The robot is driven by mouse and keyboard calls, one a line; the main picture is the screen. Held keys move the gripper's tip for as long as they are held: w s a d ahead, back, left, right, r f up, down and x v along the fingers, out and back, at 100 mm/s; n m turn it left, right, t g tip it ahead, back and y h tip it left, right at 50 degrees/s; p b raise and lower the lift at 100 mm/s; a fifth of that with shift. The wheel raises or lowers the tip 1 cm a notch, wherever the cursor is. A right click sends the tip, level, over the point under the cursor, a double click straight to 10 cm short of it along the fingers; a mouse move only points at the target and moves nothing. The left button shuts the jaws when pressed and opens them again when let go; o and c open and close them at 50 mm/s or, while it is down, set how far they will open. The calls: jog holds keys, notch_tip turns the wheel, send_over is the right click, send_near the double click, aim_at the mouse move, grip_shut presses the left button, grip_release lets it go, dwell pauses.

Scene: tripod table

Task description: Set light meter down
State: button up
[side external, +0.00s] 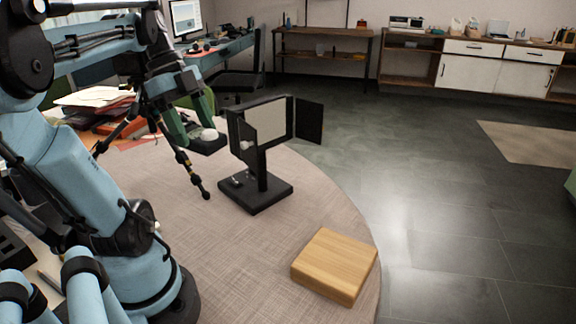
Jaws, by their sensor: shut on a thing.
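The light meter (208,139) appears as a dark, flat body with a white dome on top, at the far side of the round table (240,268). My gripper (196,131) has green fingers pointing down at it and is shut on it. The fingers hide part of the meter. I cannot tell whether its underside touches the table. A black tripod (181,157) with spread legs stands just left of and below the fingers in the picture.
A black lamp with open flaps (265,140) stands on a square base right of my gripper. A wooden block (335,264) lies near the table's right edge. Papers and an orange item (120,130) lie behind the tripod. The table's front middle is clear.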

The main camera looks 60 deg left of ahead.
notch_tip(320, 180, up, 12)
jog(key=w+d+m+g, duration=0.2)
jog(key=w+d+m, duration=0.3)
jog(key=w+d, duration=0.7)
jog(key=s+d+m+g, duration=0.1)
jog(key=s+d+m, duration=0.1)
jog(key=d, duration=0.9)
jog(key=s+d+m, duration=0.2)
jog(key=d, duration=0.8)
send_over(339, 264)
jog(key=a, duration=0.2)
jog(key=shift+g, duration=0.3)
jog(key=f, duration=2.5)
jog(key=shift+w+d+f, duration=0.15)
jog(key=shift+w+d, duration=0.1)
jog(key=shift+f, duration=2)
jog(key=shift+f, duration=0.15)
